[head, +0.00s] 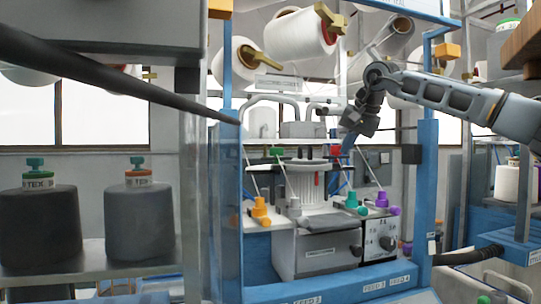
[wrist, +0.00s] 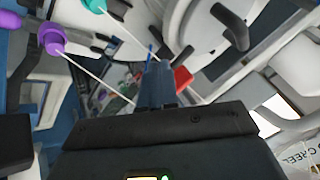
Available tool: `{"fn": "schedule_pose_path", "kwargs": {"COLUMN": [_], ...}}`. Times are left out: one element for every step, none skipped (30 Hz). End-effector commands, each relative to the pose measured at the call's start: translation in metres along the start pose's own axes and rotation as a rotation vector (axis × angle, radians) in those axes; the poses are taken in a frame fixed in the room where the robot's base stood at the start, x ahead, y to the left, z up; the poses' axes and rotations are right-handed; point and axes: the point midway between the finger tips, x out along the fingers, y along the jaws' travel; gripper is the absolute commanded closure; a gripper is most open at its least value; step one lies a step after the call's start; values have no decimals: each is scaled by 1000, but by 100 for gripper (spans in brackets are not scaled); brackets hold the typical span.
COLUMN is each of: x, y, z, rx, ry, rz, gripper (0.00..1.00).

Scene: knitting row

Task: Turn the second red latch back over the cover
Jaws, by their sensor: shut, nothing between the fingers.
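My gripper (head: 347,143) reaches in from the right to the top of the knitting machine (head: 310,185). In the wrist view its fingers (wrist: 159,70) are together with nothing between them. A small red piece (head: 335,151), which looks like a red latch, is just left of the fingertips. In the wrist view a red piece (wrist: 182,79) shows right beside the fingers; I cannot tell whether they touch. Another thin red piece (head: 317,179) is on the machine's front. A pale rounded surface (wrist: 190,30), possibly the cover, lies beyond the fingers. Its edge at the latch is unclear.
Blue uprights (head: 427,190) frame the machine. Orange (head: 260,210), green and purple (head: 382,198) yarn guides with thin rods stand in front. A dark handle (wrist: 232,27) lies close by in the wrist view. Thread cones (head: 300,35) hang above.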

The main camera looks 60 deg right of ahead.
Motion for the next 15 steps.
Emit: {"fn": "schedule_pose_path", "kwargs": {"x": [-6, -10, -18, -22, -27, -34, -40, -45, -52, -57, -62, -69, -73, -78, -74], "y": [2, 2, 2, 2, 2, 2, 2, 2, 2, 2, 1, 1, 1, 1, -3], "z": [1, 1, 1, 1, 1, 1, 1, 1, 0, 1, 1, 1, 1, 1, 6], "rx": [1, 1, 1, 0, 0, 1, 1, 1, 2, 1, 1, 2, 2, 2, 6], "ry": [2, 2, 4, 3, 2, 3, 4, 3, 3, 3, 3, 3, 3, 3, -19], "rz": [2, 1, 1, 1, 2, 2, 2, 1, 2, 2, 2, 2, 2, 2, -19], "gripper": [100, 100, 100, 100, 100, 100, 100, 100, 100, 100, 100, 100, 100, 100, 100]}}
